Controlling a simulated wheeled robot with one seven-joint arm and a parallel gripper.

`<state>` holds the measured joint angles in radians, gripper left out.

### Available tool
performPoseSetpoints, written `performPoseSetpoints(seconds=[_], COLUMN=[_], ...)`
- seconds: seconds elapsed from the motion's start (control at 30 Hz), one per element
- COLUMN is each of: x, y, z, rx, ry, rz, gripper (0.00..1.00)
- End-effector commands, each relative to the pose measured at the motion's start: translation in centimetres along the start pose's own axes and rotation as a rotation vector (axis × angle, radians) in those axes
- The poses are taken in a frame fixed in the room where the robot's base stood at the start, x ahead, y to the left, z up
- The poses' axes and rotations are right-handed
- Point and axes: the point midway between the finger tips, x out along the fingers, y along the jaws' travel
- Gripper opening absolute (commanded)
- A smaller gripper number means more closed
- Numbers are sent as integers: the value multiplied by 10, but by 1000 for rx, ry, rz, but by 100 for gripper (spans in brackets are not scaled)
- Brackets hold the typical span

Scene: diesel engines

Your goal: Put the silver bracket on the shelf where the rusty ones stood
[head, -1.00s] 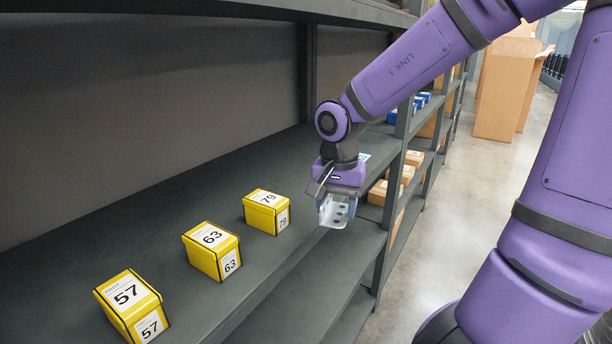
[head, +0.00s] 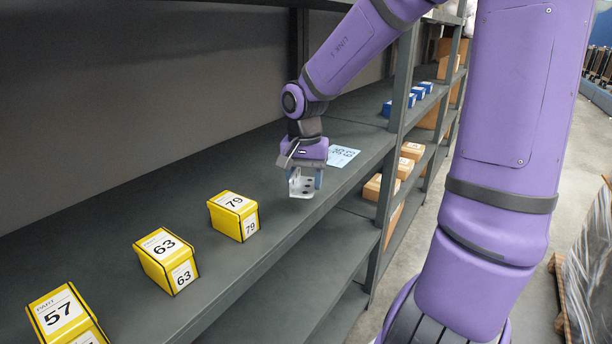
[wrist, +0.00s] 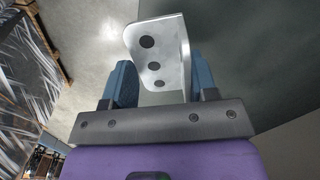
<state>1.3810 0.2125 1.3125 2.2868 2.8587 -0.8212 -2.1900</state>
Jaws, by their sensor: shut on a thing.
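My gripper (head: 304,180) is shut on the silver bracket (head: 299,187), an angled metal plate with dark round holes. In the wrist view the bracket (wrist: 158,55) sits between the two blue-grey fingers. In the head view the gripper points down and holds the bracket over the front part of the dark grey shelf (head: 190,205), right of the yellow box 79. I cannot tell whether the bracket touches the shelf. A light blue printed sheet (head: 343,156) lies on the shelf just right of and behind the gripper. No rusty brackets are in view.
Yellow boxes 79 (head: 234,216), 63 (head: 166,261) and 57 (head: 66,316) stand in a row left of the gripper. A shelf post (head: 397,100) rises to the right. Small blue boxes (head: 416,95) and orange-brown boxes (head: 384,187) sit beyond it. An upper shelf is overhead.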

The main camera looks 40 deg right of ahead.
Motion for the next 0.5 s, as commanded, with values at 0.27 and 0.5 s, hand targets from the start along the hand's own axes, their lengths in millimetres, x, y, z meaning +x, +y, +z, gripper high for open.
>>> performPoseSetpoints(seconds=[0.27, 0.5], x=[2, 7], y=[-6, -14], z=[-26, -71], rx=[-3, -2], ry=[-2, -1], rz=[-4, -1], gripper=[21, 21])
